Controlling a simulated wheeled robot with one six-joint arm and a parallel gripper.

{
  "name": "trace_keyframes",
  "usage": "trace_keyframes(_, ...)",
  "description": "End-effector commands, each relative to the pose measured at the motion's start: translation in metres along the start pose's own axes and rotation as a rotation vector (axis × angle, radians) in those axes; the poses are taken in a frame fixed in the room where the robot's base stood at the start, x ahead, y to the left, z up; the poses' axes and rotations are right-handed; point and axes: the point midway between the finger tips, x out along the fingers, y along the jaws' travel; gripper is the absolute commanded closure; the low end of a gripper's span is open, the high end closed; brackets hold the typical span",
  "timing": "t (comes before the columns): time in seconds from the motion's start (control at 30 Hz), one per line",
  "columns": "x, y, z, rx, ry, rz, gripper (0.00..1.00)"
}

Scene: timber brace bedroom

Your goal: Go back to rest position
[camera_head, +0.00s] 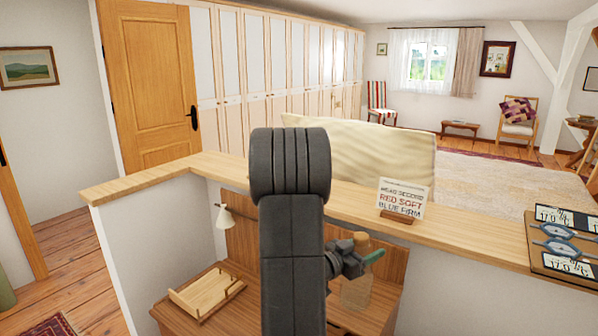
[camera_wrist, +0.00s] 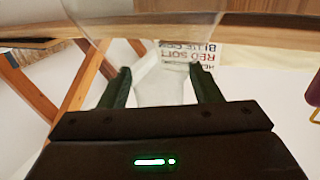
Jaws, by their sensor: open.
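My arm rises in the middle of the head view. My gripper (camera_head: 372,257) sits to the right of it, below the wooden ledge. It also shows in the wrist view (camera_wrist: 160,72), with its two dark green fingers spread apart. A clear glass jar (camera_head: 356,292) with a cork-coloured top stands by the gripper, partly hidden behind it. In the wrist view clear glass (camera_wrist: 160,92) shows between and beyond the fingers. I cannot tell whether the fingers touch it.
A wooden ledge (camera_head: 465,229) runs along the low wall. On it are a printed sign (camera_head: 404,197) and a board (camera_head: 560,266) with cards and glasses-like items. Below are a desk with a wooden tray (camera_head: 205,293) and a white lamp (camera_head: 226,220). A cream cushion-like form (camera_head: 375,150) rises behind.

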Motion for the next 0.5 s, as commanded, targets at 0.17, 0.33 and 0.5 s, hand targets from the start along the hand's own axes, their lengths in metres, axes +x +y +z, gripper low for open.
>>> trace_keyframes(0.17, -0.001, -0.001, -0.024, 0.006, 0.004, -0.003, 0.42)
trace_keyframes(0.33, -0.002, -0.001, -0.032, 0.004, 0.003, -0.002, 0.42)
trace_keyframes(0.5, -0.002, -0.001, -0.033, 0.004, 0.003, -0.002, 0.42)
